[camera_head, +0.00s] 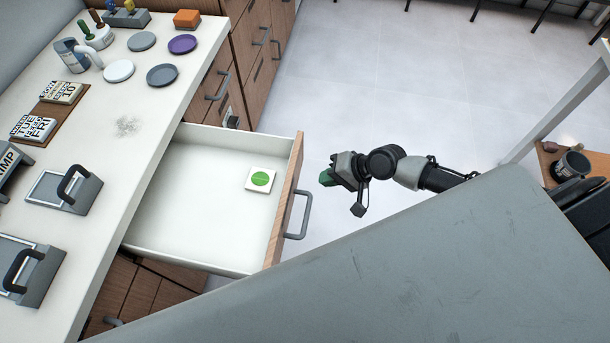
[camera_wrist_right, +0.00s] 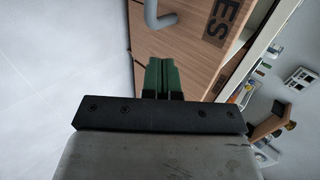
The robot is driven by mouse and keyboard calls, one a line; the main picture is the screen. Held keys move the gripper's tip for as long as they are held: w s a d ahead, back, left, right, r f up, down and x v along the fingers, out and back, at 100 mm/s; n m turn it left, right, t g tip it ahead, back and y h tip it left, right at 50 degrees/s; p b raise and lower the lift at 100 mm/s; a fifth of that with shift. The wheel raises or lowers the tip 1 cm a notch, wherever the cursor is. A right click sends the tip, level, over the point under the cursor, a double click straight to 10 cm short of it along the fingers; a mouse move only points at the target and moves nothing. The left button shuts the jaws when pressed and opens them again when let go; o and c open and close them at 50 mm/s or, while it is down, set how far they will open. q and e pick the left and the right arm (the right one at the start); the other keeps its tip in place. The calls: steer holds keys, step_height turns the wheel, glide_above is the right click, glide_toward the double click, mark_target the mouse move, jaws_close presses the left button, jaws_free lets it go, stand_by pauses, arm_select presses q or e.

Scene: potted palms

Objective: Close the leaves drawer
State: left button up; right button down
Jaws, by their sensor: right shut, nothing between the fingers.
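The open drawer (camera_head: 205,190) stands pulled out from the white counter in the head view. It is white inside with a wooden front and a grey bar handle (camera_head: 302,215). A small white tile with a green round mark (camera_head: 261,180) lies in it. My right gripper (camera_head: 326,177) is shut and empty, to the right of the drawer front and apart from it. In the right wrist view its green fingers (camera_wrist_right: 160,77) are together before a wooden front (camera_wrist_right: 185,45) with part of a label ending in "ES" and part of a grey handle (camera_wrist_right: 155,15). My left gripper is not in view.
The white counter (camera_head: 150,100) holds plates, a mug, calendar blocks and grey handled blocks (camera_head: 65,190). More wooden drawers (camera_head: 255,50) line the cabinet beyond. A wooden shelf (camera_head: 555,170) with a dark cup stands at right. The floor right of the drawer is clear.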

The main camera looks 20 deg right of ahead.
mark_target(296, 180)
steer(key=w+a, duration=0.1)
steer(key=w+a+f, duration=0.1)
steer(key=a, duration=0.1)
steer(key=shift+w+a+f+p, duration=0.2)
steer(key=shift+a+p, duration=0.05)
steer(key=shift+p, duration=0.05)
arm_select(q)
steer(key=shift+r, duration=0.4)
arm_select(e)
steer(key=shift+w+a+f, duration=0.1)
steer(key=shift+w+a, duration=0.3)
steer(key=shift+a, duration=0.2)
steer(key=shift+a, duration=0.1)
